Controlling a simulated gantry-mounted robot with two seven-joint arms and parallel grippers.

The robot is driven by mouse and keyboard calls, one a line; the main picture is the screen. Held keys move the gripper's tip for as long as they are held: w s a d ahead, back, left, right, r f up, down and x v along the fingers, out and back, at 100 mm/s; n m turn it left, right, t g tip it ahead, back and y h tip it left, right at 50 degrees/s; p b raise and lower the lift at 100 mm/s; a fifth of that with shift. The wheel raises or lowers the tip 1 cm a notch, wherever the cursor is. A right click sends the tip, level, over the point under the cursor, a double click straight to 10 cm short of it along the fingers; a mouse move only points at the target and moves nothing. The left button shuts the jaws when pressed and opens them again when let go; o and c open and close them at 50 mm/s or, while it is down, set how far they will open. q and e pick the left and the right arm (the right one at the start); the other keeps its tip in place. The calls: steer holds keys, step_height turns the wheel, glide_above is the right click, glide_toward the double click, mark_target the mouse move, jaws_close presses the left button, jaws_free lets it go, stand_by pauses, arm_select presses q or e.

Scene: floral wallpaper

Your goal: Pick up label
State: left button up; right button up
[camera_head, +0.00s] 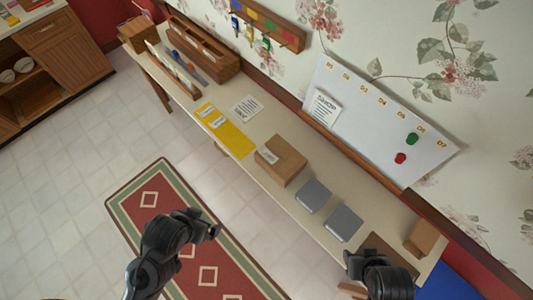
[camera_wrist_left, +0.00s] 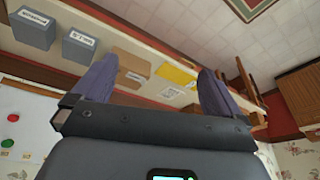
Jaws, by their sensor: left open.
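A yellow sheet (camera_head: 236,141) lies on the long table, with small white labels (camera_head: 207,112) on its left part. A cardboard box (camera_head: 284,163) to its right carries a white label (camera_head: 268,155). In the left wrist view, the yellow sheet (camera_wrist_left: 176,74) shows between the fingers, and the two grey boxes bear white labels (camera_wrist_left: 82,38). My left gripper (camera_head: 214,231) is open and empty over the floor in front of the table, apart from everything; its fingers (camera_wrist_left: 157,78) are spread wide. My right gripper (camera_head: 362,262) is by the table's right front edge; its fingers are unclear.
Two grey boxes (camera_head: 313,195) stand right of the cardboard box. A printed paper (camera_head: 246,108) lies behind the yellow sheet. A wooden organizer (camera_head: 203,54) stands at the left end. A whiteboard (camera_head: 370,118) with red and green magnets leans on the wall. A small brown box (camera_head: 421,238) is at the right end.

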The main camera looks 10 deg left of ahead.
stand_by(0.3)
arm_select(q)
steer(key=c, duration=0.5)
